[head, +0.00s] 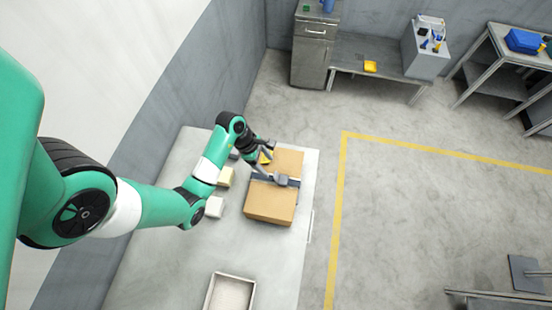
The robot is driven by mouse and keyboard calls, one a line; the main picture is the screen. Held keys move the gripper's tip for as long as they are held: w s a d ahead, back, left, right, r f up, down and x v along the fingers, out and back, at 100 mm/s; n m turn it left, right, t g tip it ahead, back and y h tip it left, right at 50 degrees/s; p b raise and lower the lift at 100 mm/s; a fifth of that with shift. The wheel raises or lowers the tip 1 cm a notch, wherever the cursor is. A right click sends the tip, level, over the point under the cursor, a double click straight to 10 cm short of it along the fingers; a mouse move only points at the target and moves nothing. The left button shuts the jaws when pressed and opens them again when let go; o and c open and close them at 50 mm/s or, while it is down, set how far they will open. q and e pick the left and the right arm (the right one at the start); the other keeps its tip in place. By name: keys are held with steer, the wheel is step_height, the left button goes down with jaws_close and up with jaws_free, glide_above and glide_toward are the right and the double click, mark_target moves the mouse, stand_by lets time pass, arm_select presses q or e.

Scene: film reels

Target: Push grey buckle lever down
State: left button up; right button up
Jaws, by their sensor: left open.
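A tan cardboard box (270,205) lies on the light table, with a dark strap (259,179) across it. A small grey buckle (282,180) sits on the strap near the right of the box. A thin grey bar, which looks like its lever, slants up to the left from the buckle toward my gripper. My left gripper (264,151) is open at the far left corner of the box, above and behind the buckle. A small yellow piece shows beside its fingers. Whether a finger touches the lever is too small to tell. My right gripper is out of view.
Cream and white blocks (214,207) stand on the table left of the box. A shallow tray (230,293) lies at the table's front. The table (168,255) is clear at front left. A cabinet (313,55) and benches stand well beyond.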

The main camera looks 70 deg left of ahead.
mark_target(275, 175)
arm_select(q)
steer(key=b+x, duration=0.1)
steer(key=x, duration=0.8)
steer(key=shift+b, duration=0.3)
steer(key=shift+r, duration=0.1)
steer(key=shift+c, duration=0.2)
jaws_close()
